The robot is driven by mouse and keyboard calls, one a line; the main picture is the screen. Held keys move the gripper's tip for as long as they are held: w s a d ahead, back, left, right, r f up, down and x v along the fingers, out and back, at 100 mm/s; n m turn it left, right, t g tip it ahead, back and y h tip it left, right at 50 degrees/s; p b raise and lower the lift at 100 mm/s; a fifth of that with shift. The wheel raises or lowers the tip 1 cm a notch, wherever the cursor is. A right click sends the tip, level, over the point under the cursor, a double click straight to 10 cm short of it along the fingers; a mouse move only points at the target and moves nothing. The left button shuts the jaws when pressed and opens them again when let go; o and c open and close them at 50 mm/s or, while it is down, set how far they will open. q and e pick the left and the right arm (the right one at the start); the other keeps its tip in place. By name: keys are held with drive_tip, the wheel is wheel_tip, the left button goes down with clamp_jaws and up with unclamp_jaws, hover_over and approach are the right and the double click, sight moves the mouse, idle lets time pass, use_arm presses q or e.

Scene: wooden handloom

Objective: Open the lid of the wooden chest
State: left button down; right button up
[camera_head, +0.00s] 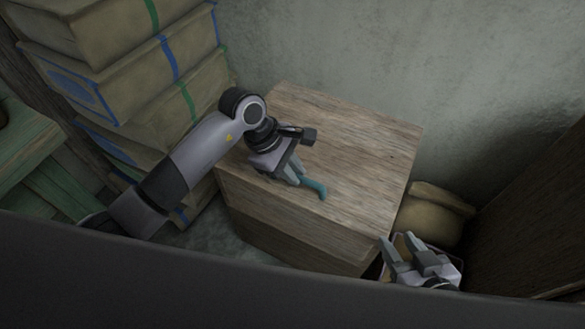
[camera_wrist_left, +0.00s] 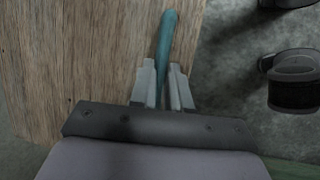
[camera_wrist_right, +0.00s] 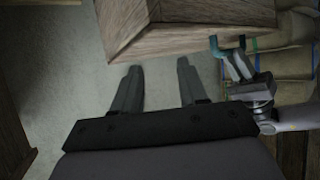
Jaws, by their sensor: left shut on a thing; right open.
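The wooden chest (camera_head: 355,150) stands against the wall, its flat lid down. It also fills the left of the left wrist view (camera_wrist_left: 70,60) and shows at the top of the right wrist view (camera_wrist_right: 190,25). A teal handle (camera_head: 319,190) lies at the lid's front edge. My left gripper (camera_head: 298,180) is shut on the teal handle, whose end sticks out past the fingers in the left wrist view (camera_wrist_left: 166,38). The fingers hide part of the handle. My right gripper (camera_head: 399,240) is open and empty, apart from the chest's front right corner.
Stacked tan bundles with blue and green bands (camera_head: 140,70) rise left of the chest. A green wooden frame (camera_head: 50,175) stands at far left. A tan sack (camera_head: 430,215) lies right of the chest, and a dark wooden panel (camera_head: 530,220) stands at far right.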

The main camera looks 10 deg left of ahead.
use_arm(q)
drive_tip(key=shift+w+r, duration=0.1)
drive_tip(key=shift+r, duration=0.35)
drive_tip(key=w+d+r+p, duration=0.1)
drive_tip(key=w+r, duration=0.3)
drive_tip(key=r, duration=0.4)
drive_tip(key=w+d+r+g+p, duration=0.1)
drive_tip(key=w+d+r, duration=0.1)
drive_tip(key=w+r, duration=0.3)
wheel_tip(320, 180, up, 4)
drive_tip(key=shift+f, duration=0.15)
use_arm(e)
drive_tip(key=shift+s+d+f+h, duration=0.1)
drive_tip(key=shift+s+d+h, duration=0.2)
drive_tip(key=shift+s+d, duration=0.2)
drive_tip(key=shift+w, duration=0.1)
drive_tip(key=shift+d, duration=0.1)
use_arm(q)
drive_tip(key=c, duration=1.3)
unclamp_jaws()
drive_tip(key=shift+f+y, duration=0.1)
drive_tip(key=shift+y, duration=0.2)
drive_tip(key=shift+o, duration=1)
drive_tip(key=shift+w+d+f, duration=0.1)
drive_tip(key=shift+w+f, duration=0.05)
drive_tip(key=shift+w, duration=0.05)
drive_tip(key=shift+r, duration=0.25)
use_arm(e)
drive_tip(key=shift+w+d+f, duration=0.15)
drive_tip(key=shift+d+f, duration=0.05)
